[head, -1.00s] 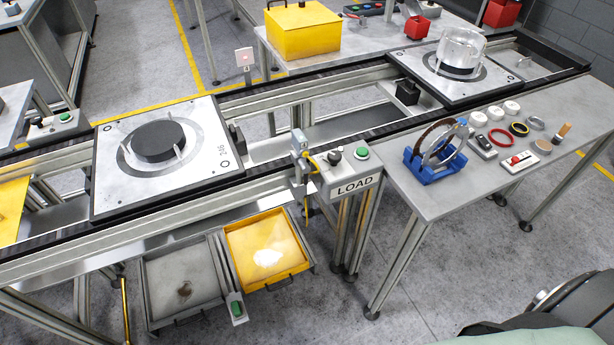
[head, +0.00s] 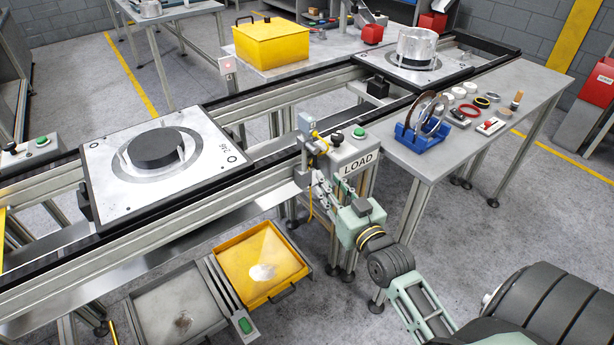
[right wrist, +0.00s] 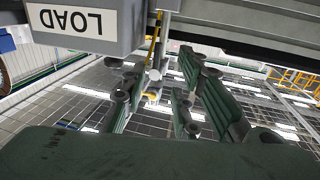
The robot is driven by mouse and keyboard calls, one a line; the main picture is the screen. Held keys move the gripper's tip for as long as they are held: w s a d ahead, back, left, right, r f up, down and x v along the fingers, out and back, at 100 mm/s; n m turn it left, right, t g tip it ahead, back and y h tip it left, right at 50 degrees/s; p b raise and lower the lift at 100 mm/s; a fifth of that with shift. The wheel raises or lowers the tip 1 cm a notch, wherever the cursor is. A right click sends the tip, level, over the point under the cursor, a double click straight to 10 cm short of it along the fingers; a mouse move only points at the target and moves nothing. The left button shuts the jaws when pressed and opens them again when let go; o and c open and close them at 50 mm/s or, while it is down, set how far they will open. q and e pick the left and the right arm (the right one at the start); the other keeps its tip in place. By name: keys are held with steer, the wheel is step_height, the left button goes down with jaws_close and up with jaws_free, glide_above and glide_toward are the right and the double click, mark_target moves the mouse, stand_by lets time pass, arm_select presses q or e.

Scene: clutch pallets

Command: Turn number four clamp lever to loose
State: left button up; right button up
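A grey clamp-like unit (head: 308,128) with a yellow strip or cable is fixed at the front rail, left of the LOAD control box (head: 352,150). I cannot read a number on it or tell its lever's position. My right gripper (head: 318,185) is just below this unit, pointing up at it, partly blended with it in the head view. In the right wrist view the fingers of my right gripper (right wrist: 160,85) are apart, with a pale post and yellow piece (right wrist: 154,72) seen between and beyond them. I see no contact. My left gripper is out of view.
The LOAD box also shows close by in the right wrist view (right wrist: 85,25). A pallet (head: 110,155) with a black disc is on the conveyor at left. A yellow tray (head: 245,248) sits below the rail. The side table (head: 430,165) holds a blue rack and small parts.

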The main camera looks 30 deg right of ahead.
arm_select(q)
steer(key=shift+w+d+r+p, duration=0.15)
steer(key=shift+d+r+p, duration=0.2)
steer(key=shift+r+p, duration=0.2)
arm_select(e)
steer(key=w+d, duration=0.1)
steer(key=w, duration=0.6)
steer(key=shift+w+d, duration=0.25)
steer(key=shift+w, duration=0.1)
steer(key=shift+c, duration=0.4)
